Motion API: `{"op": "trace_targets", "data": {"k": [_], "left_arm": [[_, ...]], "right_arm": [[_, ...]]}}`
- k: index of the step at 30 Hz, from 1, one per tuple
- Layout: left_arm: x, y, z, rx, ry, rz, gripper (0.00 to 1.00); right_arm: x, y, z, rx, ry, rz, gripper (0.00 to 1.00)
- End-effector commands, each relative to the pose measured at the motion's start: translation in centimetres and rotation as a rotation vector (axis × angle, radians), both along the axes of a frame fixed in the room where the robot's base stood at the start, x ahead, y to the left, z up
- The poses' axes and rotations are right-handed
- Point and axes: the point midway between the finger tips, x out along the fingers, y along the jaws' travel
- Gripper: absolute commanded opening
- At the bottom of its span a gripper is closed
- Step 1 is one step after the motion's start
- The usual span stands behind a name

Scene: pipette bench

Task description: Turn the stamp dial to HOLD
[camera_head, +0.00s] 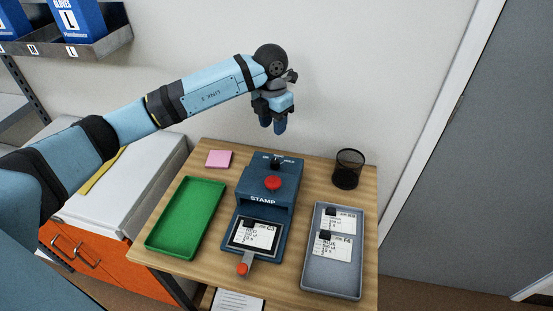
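The blue stamp machine (265,205) stands mid-table, with a red round button (272,183) on top. The small dark stamp dial (276,164) sits at its back top, between white labels; the right one seems to read HOLD. The dial's pointing direction is too small to tell. My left gripper (273,124) hangs in the air above and behind the dial, fingers down, apart from the machine. Its two dark blue fingertips show a small gap, with nothing between them. A labelled card (256,235) lies in the stamp's front slot. My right gripper is out of view.
A green tray (187,217) lies left of the stamp, with a pink pad (219,159) behind it. A grey tray (318,279) with two cards lies right. A black mesh cup (348,170) stands at the back right. The wall rises close behind the table.

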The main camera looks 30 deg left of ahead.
Motion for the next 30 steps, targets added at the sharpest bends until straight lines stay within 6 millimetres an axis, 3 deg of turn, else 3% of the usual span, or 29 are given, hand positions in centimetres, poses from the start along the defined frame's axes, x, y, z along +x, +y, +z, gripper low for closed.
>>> {"op": "trace_targets", "data": {"k": [9,16,22,30], "left_arm": [[-0.2,-0.4,-6.7,-0.004,0.006,-0.002,0.39],[-0.2,-0.6,-10.7,-0.006,0.004,-0.003,0.39],[-0.2,-0.6,-12.4,-0.006,0.001,-0.002,0.39],[-0.2,-0.7,-12.6,-0.006,0.001,-0.003,0.39]], "right_arm": [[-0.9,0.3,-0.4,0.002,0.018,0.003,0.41],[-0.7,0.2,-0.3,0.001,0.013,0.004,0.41],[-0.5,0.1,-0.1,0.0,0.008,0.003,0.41],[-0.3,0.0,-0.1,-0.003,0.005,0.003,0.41]]}}
